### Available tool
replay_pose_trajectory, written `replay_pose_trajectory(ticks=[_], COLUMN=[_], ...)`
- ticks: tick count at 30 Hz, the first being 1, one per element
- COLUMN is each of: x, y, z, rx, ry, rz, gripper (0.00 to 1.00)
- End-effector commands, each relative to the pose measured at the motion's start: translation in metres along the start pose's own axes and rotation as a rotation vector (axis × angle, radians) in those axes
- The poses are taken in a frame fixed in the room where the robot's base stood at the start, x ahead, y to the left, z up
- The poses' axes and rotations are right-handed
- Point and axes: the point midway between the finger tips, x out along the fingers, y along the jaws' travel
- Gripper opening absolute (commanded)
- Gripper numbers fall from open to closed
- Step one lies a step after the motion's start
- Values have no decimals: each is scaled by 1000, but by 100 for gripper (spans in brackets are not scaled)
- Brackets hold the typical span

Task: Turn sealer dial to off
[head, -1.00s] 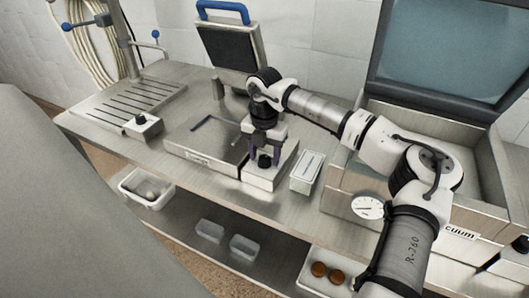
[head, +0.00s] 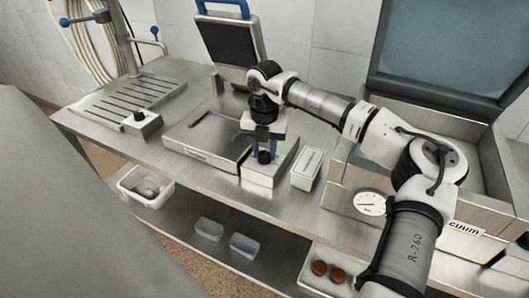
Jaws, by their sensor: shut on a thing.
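The sealer (head: 205,140) sits on the steel counter with its dark-faced lid (head: 229,48) raised and a blue handle on top. Its control box (head: 262,178) is at its right side, with a black dial (head: 264,157) on top. My gripper (head: 264,152) points down over the box and is shut on the dial, a finger at each side. The fingers partly hide the dial, and its pointer and markings cannot be read. A small green spot (head: 281,146) shows just right of the gripper.
A white box (head: 308,168) stands close to the right of the control box. A vacuum machine (head: 350,180) with a gauge is farther right. A small box with a black knob (head: 141,121) and a slotted drainer (head: 130,97) are left. Bins (head: 244,246) sit on the lower shelf.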

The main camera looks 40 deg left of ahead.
Motion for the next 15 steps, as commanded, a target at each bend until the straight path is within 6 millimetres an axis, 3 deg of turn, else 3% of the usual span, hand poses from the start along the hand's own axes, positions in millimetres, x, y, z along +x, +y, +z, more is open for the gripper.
replay_pose_trajectory(ticks=[15], x=[2], y=[0], z=[0], rx=[-486], ry=[-1], rz=[-2], gripper=[8])
